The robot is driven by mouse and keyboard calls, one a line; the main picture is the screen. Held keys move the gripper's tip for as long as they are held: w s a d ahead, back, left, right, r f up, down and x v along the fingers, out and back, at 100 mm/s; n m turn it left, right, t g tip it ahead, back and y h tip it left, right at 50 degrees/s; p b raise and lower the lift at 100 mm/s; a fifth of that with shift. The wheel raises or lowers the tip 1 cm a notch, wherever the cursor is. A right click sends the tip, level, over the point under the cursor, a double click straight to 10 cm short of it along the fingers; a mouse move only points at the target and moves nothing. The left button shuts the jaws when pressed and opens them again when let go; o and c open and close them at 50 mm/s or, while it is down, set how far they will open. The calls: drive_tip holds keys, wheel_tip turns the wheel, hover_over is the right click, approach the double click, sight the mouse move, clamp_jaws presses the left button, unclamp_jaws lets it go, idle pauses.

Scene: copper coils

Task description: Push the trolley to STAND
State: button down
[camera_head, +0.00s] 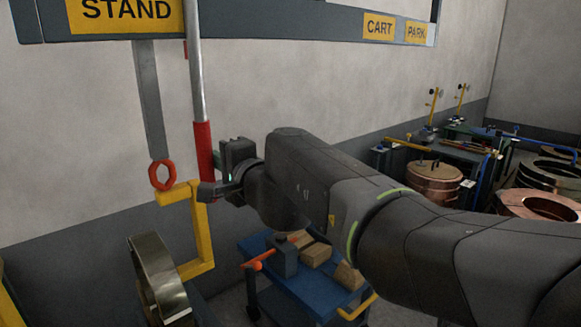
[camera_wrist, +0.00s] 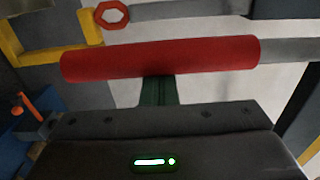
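The trolley hangs from the overhead beam. Its upright grey bar (camera_head: 149,100) ends in a red ring (camera_head: 162,175), from which a yellow C-shaped hook (camera_head: 204,235) hangs. A pale metal pole carries a red handle (camera_head: 203,148). My gripper (camera_head: 213,172) is at this handle, with dark finger parts beside and in front of its lower end. In the wrist view the red handle (camera_wrist: 160,59) lies across, close ahead, and hides part of a finger. Whether the fingers press on it does not show. The yellow STAND sign (camera_head: 126,10) is on the beam above the ring.
The beam (camera_head: 290,20) runs right to CART (camera_head: 378,28) and PARK (camera_head: 416,33) signs. A metal ring-shaped coil (camera_head: 160,276) is below the hook. A blue cart (camera_head: 285,280) with wooden blocks stands below my arm. Copper coils (camera_head: 435,180) and racks fill the right.

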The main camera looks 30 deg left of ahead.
drive_tip(key=s+a, duration=0.3)
drive_tip(key=s, duration=0.4)
drive_tip(key=shift+s+a, duration=0.15)
drive_tip(key=shift+s, duration=0.25)
idle(0.6)
drive_tip(key=shift+w+d, duration=0.35)
drive_tip(key=shift+w, duration=0.4)
drive_tip(key=shift+w+d, duration=0.35)
drive_tip(key=shift+w, duration=0.35)
drive_tip(key=p+v, duration=0.4)
drive_tip(key=v, duration=0.8)
drive_tip(key=shift+a+f, duration=0.1)
drive_tip(key=shift+a, duration=0.1)
drive_tip(key=b+x, duration=0.4)
drive_tip(key=x, duration=0.7)
drive_tip(key=shift+w+a, duration=0.2)
drive_tip(key=shift+a, duration=0.15)
